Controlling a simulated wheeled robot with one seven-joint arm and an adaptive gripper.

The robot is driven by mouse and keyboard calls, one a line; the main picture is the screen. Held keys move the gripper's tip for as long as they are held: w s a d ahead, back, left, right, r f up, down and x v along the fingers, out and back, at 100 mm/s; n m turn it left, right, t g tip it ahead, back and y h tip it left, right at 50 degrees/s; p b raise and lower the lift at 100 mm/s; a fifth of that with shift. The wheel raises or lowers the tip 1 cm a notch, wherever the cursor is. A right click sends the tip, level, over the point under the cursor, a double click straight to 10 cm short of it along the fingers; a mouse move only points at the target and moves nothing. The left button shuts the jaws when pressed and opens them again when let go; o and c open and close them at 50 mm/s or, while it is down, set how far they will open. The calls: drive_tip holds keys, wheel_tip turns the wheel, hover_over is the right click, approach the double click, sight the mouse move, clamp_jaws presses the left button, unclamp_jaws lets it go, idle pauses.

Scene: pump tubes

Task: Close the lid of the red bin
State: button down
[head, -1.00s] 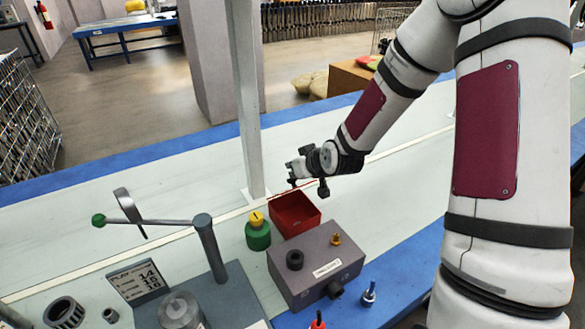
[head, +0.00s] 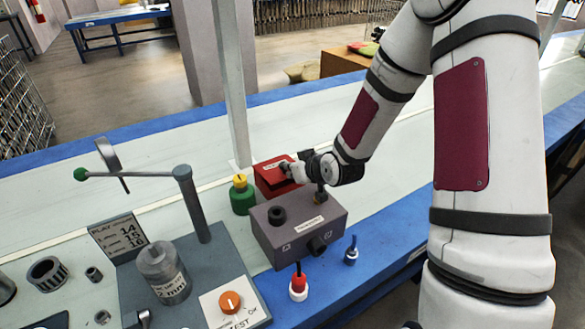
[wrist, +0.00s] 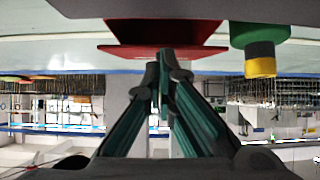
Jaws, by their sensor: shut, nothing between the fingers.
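The red bin (head: 268,190) stands behind the grey box on the table. Its red lid (head: 268,168), with a pale label, now lies over the opening, and I cannot tell whether it sits fully flat. My gripper (head: 286,168) is shut and empty, with its fingertips at the lid's right part. In the wrist view, which looks upside down, the shut fingertips (wrist: 166,62) are at the edge of the red lid (wrist: 130,50). My fingers hide part of the lid.
A green cylinder with a yellow top (head: 241,196) stands close left of the bin. The grey box (head: 298,232) with knobs is directly in front. A white post (head: 233,100) rises behind. A lever stand (head: 193,205) is at left. The pale table beyond is clear.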

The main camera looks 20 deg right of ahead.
drive_tip(key=shift+s+f+b, duration=0.2)
drive_tip(key=shift+f+b, duration=0.2)
drive_tip(key=shift+f, duration=0.2)
